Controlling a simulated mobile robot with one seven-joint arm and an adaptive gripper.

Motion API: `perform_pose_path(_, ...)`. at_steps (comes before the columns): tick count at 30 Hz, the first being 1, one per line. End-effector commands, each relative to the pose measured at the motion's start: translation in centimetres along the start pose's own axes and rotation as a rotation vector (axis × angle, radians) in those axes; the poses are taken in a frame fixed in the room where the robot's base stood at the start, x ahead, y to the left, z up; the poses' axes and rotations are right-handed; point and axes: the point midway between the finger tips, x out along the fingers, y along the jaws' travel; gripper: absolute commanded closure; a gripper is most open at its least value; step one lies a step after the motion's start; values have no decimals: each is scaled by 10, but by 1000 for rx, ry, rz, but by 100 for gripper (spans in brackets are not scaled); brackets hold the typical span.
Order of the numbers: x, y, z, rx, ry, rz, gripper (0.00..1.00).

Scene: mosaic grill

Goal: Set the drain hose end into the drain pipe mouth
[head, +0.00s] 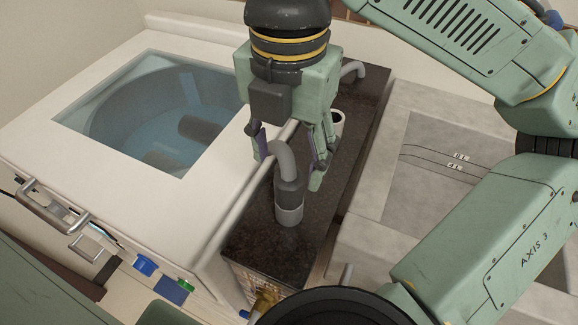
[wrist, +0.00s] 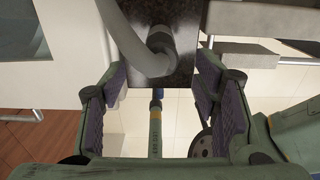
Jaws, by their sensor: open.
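A grey hooked drain hose end (head: 286,160) with a dark cuff (head: 289,191) stands upright on the dark counter strip. The cuff sits on or in a light grey pipe-like collar (head: 289,214); how deep I cannot tell. My gripper (head: 288,162) points down over it, open, with one finger on each side of the hose bend. In the wrist view the hose (wrist: 150,58) curves in between and beyond the open fingers (wrist: 163,78), with no clear grip on it. A white round mouth (head: 338,121) stands behind my right finger, partly hidden; I cannot tell whether it is the drain pipe mouth.
A white washer with a glass lid (head: 150,115) fills the left. Coloured items (head: 170,288) sit at front left.

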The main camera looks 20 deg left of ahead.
Motion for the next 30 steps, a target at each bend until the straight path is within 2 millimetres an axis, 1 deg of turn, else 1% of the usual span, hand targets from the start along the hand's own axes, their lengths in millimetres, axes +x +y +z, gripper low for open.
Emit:
perform_pose_path(1,-12,0,0,6,-4,-1,44)
perform_pose_path(6,-47,0,0,7,-3,-1,44)
perform_pose_path(9,-61,0,0,5,-3,-1,44)
perform_pose_path(12,-70,0,0,3,-1,-1,44)
perform_pose_path(17,-76,0,0,0,0,0,44)
perform_pose_path(30,-76,0,0,0,0,0,44)
